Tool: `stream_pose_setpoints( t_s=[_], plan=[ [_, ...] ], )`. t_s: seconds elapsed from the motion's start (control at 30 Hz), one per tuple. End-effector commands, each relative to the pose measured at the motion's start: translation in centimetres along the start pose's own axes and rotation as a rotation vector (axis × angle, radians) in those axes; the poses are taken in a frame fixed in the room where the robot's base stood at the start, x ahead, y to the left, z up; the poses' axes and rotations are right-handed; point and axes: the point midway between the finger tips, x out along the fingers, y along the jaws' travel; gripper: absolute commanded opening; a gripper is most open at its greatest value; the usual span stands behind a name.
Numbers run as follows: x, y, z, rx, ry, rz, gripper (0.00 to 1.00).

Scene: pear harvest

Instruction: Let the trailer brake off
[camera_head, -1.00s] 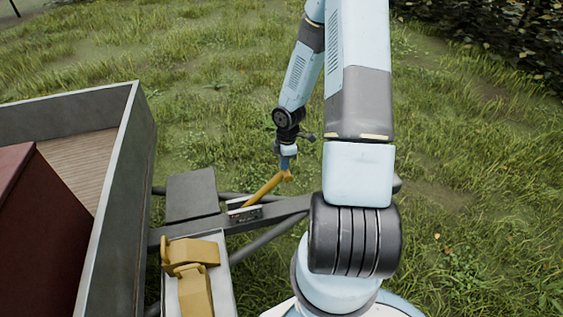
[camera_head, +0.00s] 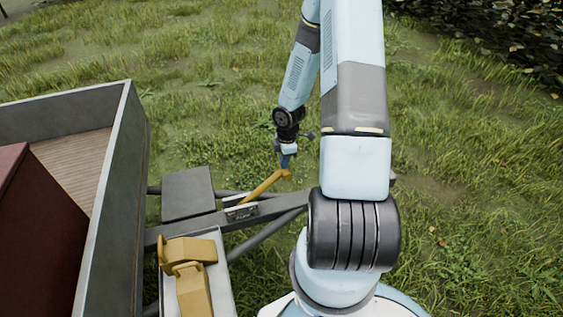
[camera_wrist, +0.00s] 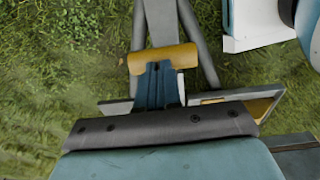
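The brake lever (camera_head: 264,186) is a yellow bar on the trailer's grey drawbar. It slants up to the right from a small metal bracket (camera_head: 240,212), and its outer end carries a short crosswise grip. My gripper (camera_head: 286,161) is at that outer end. In the wrist view, the yellow grip (camera_wrist: 163,58) lies crosswise ahead, and the blue fingers of my gripper (camera_wrist: 156,70) overlap its near edge. The fingers look close together, with the grip reaching past them on both sides. I see nothing clearly pinched between them; contact looks likely.
The grey trailer (camera_head: 117,170) stands at left with a dark red box (camera_head: 40,235) inside. Yellow wedge-shaped blocks (camera_head: 192,290) sit in a pale tray (camera_head: 222,270) by the drawbar (camera_head: 275,206). Grass is open beyond; a dark hedge (camera_head: 500,30) is at upper right.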

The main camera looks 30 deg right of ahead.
Motion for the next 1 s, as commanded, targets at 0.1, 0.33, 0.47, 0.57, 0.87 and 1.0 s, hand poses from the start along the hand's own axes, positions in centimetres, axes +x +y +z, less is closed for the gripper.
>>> stream_pose_setpoints(
  t_s=[0.1, 0.33, 0.47, 0.57, 0.87, 1.0],
  plan=[
    [0.7, -0.7, 1.3, 0.018, -0.012, -0.021, 0.0],
    [0.0, -0.7, 1.0, 0.015, -0.011, -0.019, 0.0],
    [-1.5, -0.5, 0.0, 0.006, -0.009, -0.01, 0.0],
    [-3.2, -0.3, -1.2, -0.007, -0.005, -0.001, 0.0],
    [-7.5, -0.1, -1.5, -0.014, -0.003, 0.005, 0.0],
    [-9.5, -0.1, -1.4, -0.016, -0.003, 0.006, 0.0]
  ],
)
